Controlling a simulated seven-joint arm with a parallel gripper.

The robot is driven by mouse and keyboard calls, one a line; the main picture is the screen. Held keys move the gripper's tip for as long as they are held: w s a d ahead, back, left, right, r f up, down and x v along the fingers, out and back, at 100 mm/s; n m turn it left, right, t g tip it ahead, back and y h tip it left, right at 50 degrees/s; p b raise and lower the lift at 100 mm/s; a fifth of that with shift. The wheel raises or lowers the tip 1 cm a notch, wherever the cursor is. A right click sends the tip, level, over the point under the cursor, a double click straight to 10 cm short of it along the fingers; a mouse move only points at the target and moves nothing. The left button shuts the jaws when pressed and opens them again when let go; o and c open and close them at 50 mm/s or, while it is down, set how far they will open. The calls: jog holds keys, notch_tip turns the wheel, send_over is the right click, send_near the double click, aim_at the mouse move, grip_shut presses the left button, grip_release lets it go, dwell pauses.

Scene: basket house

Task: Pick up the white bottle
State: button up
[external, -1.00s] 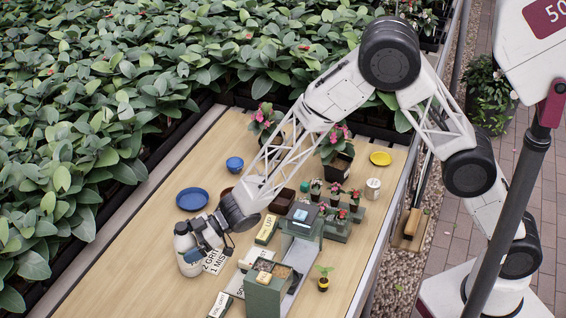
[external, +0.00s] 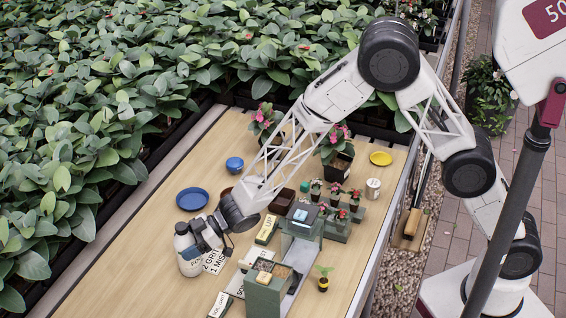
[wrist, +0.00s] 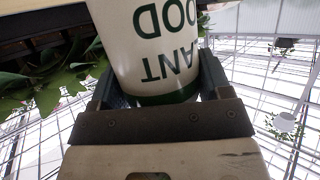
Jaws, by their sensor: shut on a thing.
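The white bottle (external: 187,248) stands upright at the left part of the wooden table in the external view, with a dark cap on top. In the wrist view the bottle (wrist: 152,45) fills the space between the fingers, showing green lettering and a green band. My gripper (external: 203,240) reaches it from the right, and its fingers (wrist: 155,95) are shut on the bottle's sides. I cannot tell whether the bottle's base touches the table.
A blue plate (external: 192,199) lies behind the bottle. A green box (external: 265,292) and several small pots stand further right. The table's front left area (external: 150,290) is clear.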

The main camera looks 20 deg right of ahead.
aim_at(182, 225)
jog(key=shift+c, duration=1.1)
jog(key=shift+r, duration=0.1)
jog(key=shift+r, duration=4.95)
